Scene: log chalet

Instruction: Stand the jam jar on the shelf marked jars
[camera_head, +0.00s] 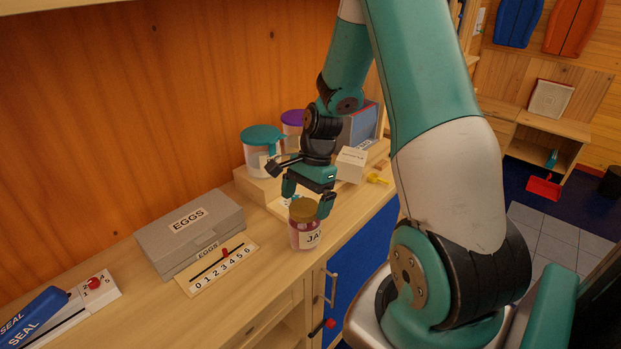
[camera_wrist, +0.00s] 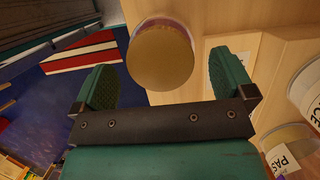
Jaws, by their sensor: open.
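The jam jar (camera_head: 305,235) stands upright on the wooden counter near its front edge. It has a gold lid, pinkish contents and a white label of which "JA" can be read. My gripper (camera_head: 307,199) is open and points down over the jar, with one finger on either side of the lid. In the wrist view the round lid (camera_wrist: 160,55) lies between and slightly beyond the open fingers (camera_wrist: 163,85), with gaps on both sides. No shelf marked jars can be made out in either view.
A grey EGGS box (camera_head: 190,232) and a number slider board (camera_head: 217,267) lie left of the jar. Lidded canisters (camera_head: 262,160) and a small white box (camera_head: 350,163) stand behind my gripper. A blue SEAL object (camera_head: 35,316) is at lower left. The counter (camera_head: 262,285) is bare before the jar.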

